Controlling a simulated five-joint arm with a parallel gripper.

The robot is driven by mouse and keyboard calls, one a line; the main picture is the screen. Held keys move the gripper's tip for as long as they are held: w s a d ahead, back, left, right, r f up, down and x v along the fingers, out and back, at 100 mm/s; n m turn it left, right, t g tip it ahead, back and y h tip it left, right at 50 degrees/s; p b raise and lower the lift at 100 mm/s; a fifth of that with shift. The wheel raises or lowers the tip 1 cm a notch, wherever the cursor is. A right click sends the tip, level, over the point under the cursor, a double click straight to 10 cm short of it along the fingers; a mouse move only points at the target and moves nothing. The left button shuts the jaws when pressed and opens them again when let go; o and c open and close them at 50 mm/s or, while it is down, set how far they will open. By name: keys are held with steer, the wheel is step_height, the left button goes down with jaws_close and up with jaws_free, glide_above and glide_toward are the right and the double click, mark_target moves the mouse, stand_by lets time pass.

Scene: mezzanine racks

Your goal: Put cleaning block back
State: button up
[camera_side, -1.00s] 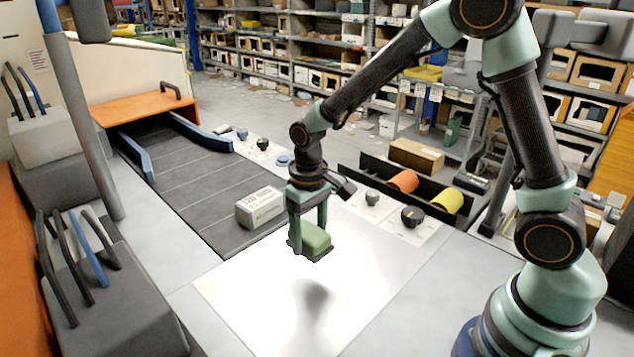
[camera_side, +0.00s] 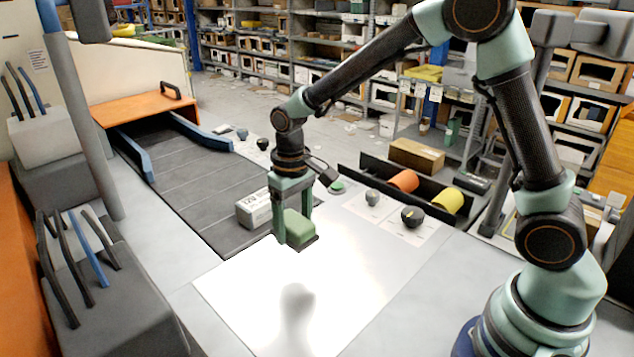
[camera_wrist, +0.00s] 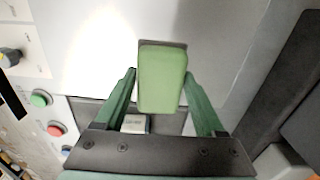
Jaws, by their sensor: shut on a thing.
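The cleaning block is green with a dark base (camera_side: 299,228). My gripper (camera_side: 291,226) is shut on it and holds it in the air above the bright metal plate (camera_side: 245,300), near the plate's far edge. Its shadow falls on the plate, apart from the block. In the wrist view the green block (camera_wrist: 162,78) sits between the two green fingers. The block's underside is hidden.
A pale printed box (camera_side: 254,208) lies on the dark conveyor (camera_side: 195,190) just behind my gripper. Knobs (camera_side: 411,216) and a green button (camera_side: 337,186) stand to the right. An orange roll (camera_side: 404,181) and a yellow roll (camera_side: 447,201) lie in a black tray. The plate is clear.

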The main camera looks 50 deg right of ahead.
steer(key=w+a+r, duration=0.6)
steer(key=a, duration=0.1)
step_height(320, 180, up, 4)
glide_above(232, 281)
step_height(232, 281, down, 20)
steer(key=shift+r, duration=0.25)
steer(key=shift+f, duration=0.15)
steer(key=o, duration=1.4)
